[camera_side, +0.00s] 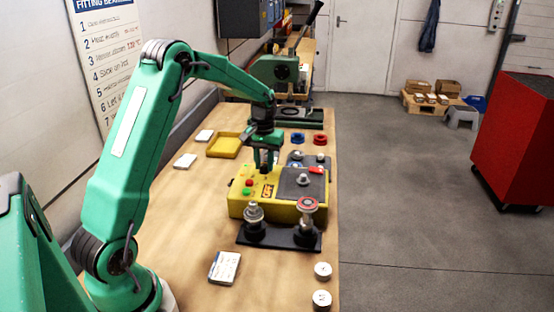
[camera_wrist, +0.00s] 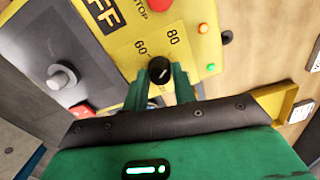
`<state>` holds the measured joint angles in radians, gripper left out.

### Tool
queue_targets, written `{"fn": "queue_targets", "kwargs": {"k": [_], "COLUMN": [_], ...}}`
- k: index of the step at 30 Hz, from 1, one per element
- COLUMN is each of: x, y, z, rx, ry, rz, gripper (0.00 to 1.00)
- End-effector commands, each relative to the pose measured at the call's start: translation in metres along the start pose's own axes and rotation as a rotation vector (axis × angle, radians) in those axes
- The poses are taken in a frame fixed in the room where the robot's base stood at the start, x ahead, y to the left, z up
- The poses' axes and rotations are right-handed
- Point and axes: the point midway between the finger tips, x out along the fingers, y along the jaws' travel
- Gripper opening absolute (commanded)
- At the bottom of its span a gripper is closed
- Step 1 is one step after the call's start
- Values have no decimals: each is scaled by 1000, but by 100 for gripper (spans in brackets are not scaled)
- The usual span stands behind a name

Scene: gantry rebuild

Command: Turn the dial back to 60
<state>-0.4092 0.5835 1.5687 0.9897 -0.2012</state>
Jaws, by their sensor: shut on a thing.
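The yellow control box (camera_side: 265,205) sits on the bench, and its top fills much of the wrist view (camera_wrist: 120,60). The black dial (camera_wrist: 160,72) has a white pointer line and stands by the printed marks 60 (camera_wrist: 140,47) and 80 (camera_wrist: 173,37). The line lies slantwise; I cannot tell its exact reading. My gripper (camera_wrist: 160,80) is shut on the dial, one green finger on each side of it. In the side view my gripper (camera_side: 266,162) points down at the back of the box, and the dial is hidden there.
A red button (camera_wrist: 159,4), an orange lamp (camera_wrist: 203,28) and a green lamp (camera_wrist: 211,68) are on the box. A grey plate with a knob (camera_side: 303,180) adjoins it at the right. A black stand (camera_side: 280,240) with two posts is in front. A yellow tray (camera_side: 223,146) lies behind left.

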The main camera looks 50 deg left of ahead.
Motion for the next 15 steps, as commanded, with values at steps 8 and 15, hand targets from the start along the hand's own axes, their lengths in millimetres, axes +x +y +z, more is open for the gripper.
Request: {"fn": "queue_targets", "kwargs": {"k": [8, 15], "x": [0, 0], "y": [-1, 0], "z": [0, 0], "rx": [-46, -170], "ry": [0, 0], "rz": [0, 0], "gripper": [4, 4]}}
